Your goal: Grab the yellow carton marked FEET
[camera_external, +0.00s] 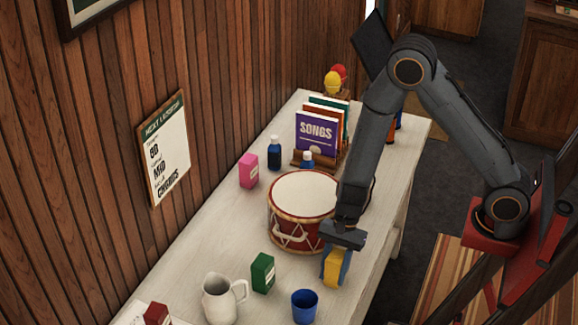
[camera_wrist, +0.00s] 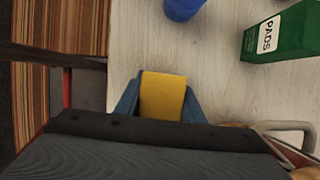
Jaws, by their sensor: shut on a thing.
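The yellow carton (camera_external: 333,268) is between the fingers of my gripper (camera_external: 337,266) near the table's right edge, just in front of the drum. The wrist view shows the carton (camera_wrist: 162,95) with a blue finger on each side, and my gripper (camera_wrist: 160,100) is shut on it. No FEET marking shows on the faces in sight. I cannot tell whether the carton's bottom touches the table.
The drum (camera_external: 303,193) stands close behind my gripper. A blue cup (camera_external: 304,307), a green carton marked PADS (camera_wrist: 283,32) and a white pitcher (camera_external: 220,300) stand nearby. A pink carton (camera_external: 248,171), bottles and SONGS books (camera_external: 317,133) stand farther back.

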